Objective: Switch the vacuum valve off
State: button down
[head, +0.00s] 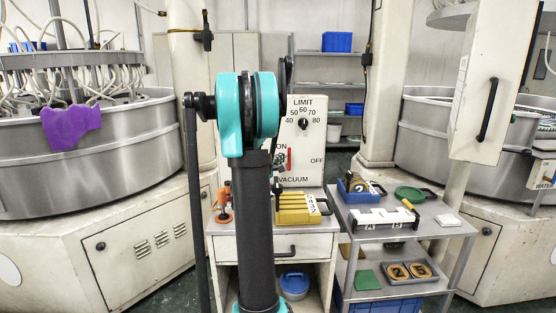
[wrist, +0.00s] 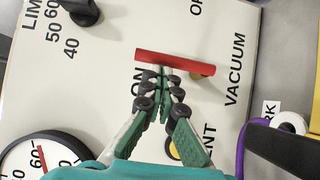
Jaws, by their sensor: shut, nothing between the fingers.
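The vacuum valve's red lever (wrist: 176,62) is on the white panel (wrist: 90,90). In the head view the red lever (head: 289,159) stands about upright, with ON at its upper left and OFF to its right. My gripper (wrist: 164,74) is shut and empty. Its fingertips are at the lever's ON side, near the lever's middle in the wrist view; I cannot tell if they touch it. In the head view my arm hides most of the gripper and part of the panel.
A LIMIT knob (head: 304,124) is above the lever, and a round gauge (wrist: 42,157) shows in the wrist view. Below the panel are a yellow block (head: 292,209) and an orange tool (head: 224,205). A grey cart (head: 440,228) with trays stands at right.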

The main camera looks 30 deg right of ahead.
jog(key=shift+s+d+r+m+y, duration=0.25)
jog(key=shift+d+m+y, duration=0.25)
jog(key=shift+m, duration=0.3)
dwell(0.4)
jog(key=shift+s+d+f+m+t+y, duration=0.2)
jog(key=shift+s+d+f+m+y, duration=0.45)
jog(key=shift+d+m+y, duration=0.65)
jog(key=shift+s+d+f+m+t+y, duration=0.2)
jog(key=shift+s+d+f+m+y, duration=0.3)
jog(key=shift+s+d+m+y, duration=0.75)
jog(key=shift+s+d+f+m+t+y, duration=0.2)
jog(key=shift+s+d+f+m+y, duration=0.25)
jog(key=shift+d+m+y, duration=0.85)
jog(key=shift+w+a+f+m, duration=0.1)
jog(key=shift+a+f+m, duration=0.1)
jog(key=shift+m, duration=0.15)
